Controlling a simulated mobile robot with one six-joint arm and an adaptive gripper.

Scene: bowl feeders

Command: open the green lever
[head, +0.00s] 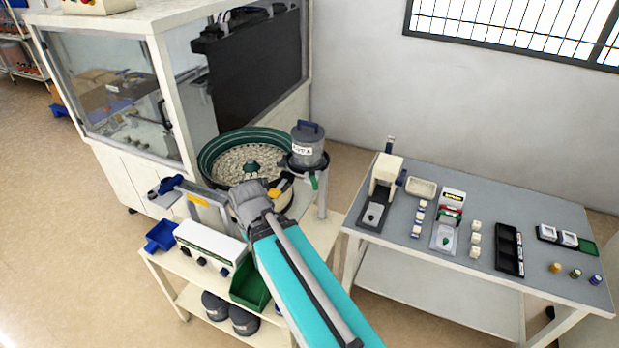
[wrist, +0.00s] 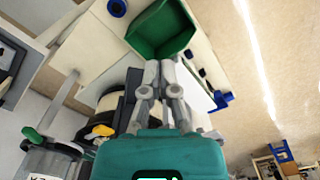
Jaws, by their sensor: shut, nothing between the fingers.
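The green lever (head: 314,182) hangs below the grey lidded hopper (head: 308,145) with a blue handle, beside the bowl feeder. In the wrist view the green lever (wrist: 34,134) shows at the left edge, next to the hopper's grey body (wrist: 48,163). My gripper (wrist: 165,66) is shut and empty in the wrist view. Its fingertips point toward a green bin and are well apart from the lever, which lies off to their left. In the head view my teal arm reaches up from the bottom, and I cannot make out the fingertips there.
The round bowl feeder (head: 215,150) full of small parts stands left of the hopper. A yellow-tipped piece (wrist: 103,130) shows near the lever. The green bin (head: 249,283) sits on the cart. A grey table (head: 400,262) with small items stands right. A glass-walled cabinet (head: 115,110) stands behind left.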

